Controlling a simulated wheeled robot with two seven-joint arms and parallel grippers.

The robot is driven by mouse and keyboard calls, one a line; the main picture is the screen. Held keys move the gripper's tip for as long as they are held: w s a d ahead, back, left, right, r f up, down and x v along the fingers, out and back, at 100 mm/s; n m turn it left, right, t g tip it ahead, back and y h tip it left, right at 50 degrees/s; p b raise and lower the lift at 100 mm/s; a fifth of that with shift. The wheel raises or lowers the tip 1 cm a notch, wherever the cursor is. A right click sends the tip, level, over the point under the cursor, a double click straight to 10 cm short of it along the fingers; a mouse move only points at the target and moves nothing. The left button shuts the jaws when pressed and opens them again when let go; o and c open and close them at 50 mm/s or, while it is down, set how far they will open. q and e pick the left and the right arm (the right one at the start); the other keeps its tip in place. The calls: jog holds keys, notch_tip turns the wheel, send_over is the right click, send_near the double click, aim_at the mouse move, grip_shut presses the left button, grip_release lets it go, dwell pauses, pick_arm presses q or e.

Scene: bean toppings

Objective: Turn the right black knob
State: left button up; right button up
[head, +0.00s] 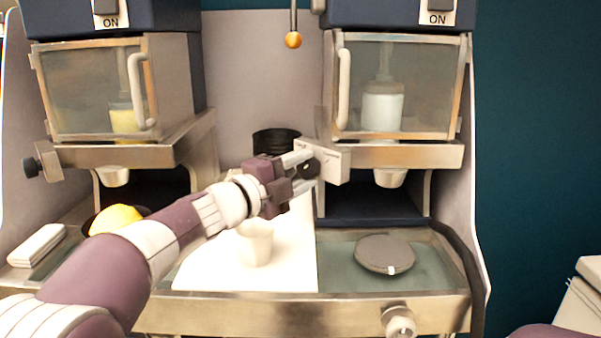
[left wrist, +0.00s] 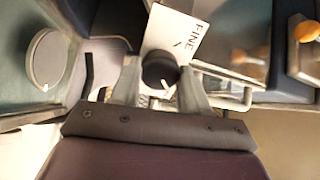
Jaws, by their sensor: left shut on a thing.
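The right black knob (head: 308,168) sits on the left side of the right machine, at a pale label plate (head: 333,163). In the left wrist view the knob (left wrist: 160,68) is round and black with a white pointer mark, in front of the plate lettered "FINE" (left wrist: 178,34). My left gripper (head: 303,170) is shut on the knob, one finger on each side of it; the fingers hide part of it in the head view. My right gripper is not in view.
The left machine carries another black knob (head: 32,168). Below are a beige cup (head: 255,243) on a white surface, a dark round lid (head: 385,254), and a yellow item in a dark bowl (head: 116,219). A black container (head: 276,142) stands behind my gripper. An orange ball (head: 293,40) hangs above.

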pick_arm(q)
jog(key=shift+f, duration=0.15)
jog(key=o, duration=1.1)
jog(key=shift+c, duration=0.2)
jog(key=b+v, duration=0.1)
jog(key=v, duration=1.1)
jog(key=shift+s+a, duration=0.25)
